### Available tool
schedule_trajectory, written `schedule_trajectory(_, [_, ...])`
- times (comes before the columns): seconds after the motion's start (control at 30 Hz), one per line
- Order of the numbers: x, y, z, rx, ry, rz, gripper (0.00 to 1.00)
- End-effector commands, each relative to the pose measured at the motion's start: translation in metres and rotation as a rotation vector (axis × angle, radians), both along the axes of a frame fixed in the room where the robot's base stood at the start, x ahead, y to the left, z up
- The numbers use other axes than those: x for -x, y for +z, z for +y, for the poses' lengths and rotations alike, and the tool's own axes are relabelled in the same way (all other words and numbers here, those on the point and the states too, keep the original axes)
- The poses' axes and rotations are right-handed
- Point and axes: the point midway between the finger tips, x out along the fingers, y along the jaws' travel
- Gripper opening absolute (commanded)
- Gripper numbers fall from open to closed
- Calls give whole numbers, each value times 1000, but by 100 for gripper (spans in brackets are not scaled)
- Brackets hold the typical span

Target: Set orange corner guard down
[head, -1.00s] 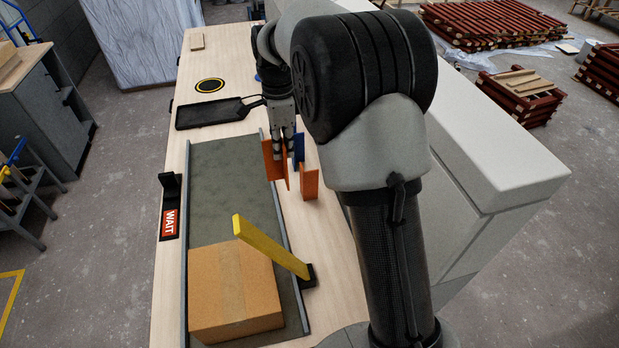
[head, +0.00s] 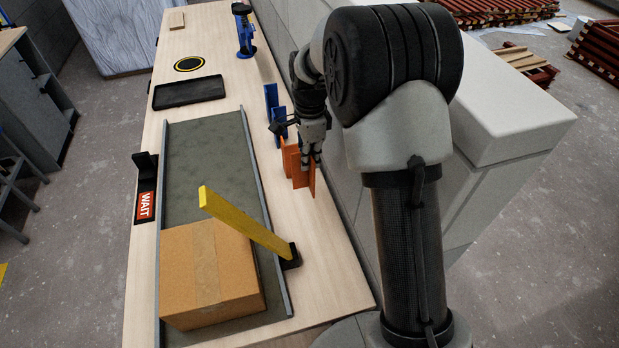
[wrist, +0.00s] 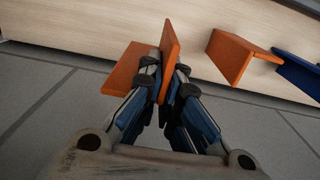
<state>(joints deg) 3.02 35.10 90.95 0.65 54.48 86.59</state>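My gripper (head: 312,158) is at the right side of the bench, beyond the conveyor's right rail. In the wrist view, its fingers (wrist: 168,88) are closed on one panel of an L-shaped orange corner guard (wrist: 128,68). The held guard also shows in the head view (head: 302,178), upright. A second orange corner guard (wrist: 232,55) stands apart from it, to its right in the wrist view. A blue corner guard (wrist: 297,72) is further right there. I cannot tell whether the held guard's lower edge touches the bench.
Blue guards (head: 271,97) continue the row behind the orange ones. A pale block wall (head: 345,190) borders the bench on the right. Bare bench lies in front of the guards.

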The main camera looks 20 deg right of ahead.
Motion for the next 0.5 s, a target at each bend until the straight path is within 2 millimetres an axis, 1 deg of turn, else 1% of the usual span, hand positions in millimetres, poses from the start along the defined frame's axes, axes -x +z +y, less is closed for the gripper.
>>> schedule_trajectory(0.03, [0, -4, 0, 0, 0, 0, 0])
schedule_trajectory(0.17, [0, -11, 0, 0, 0, 0, 0])
schedule_trajectory(0.23, [0, -19, 0, 0, 0, 2, 0])
schedule_trajectory(0.4, [0, -51, 0, 0, 0, 2, 0])
schedule_trajectory(0.5, [0, -63, 0, 0, 0, 1, 0])
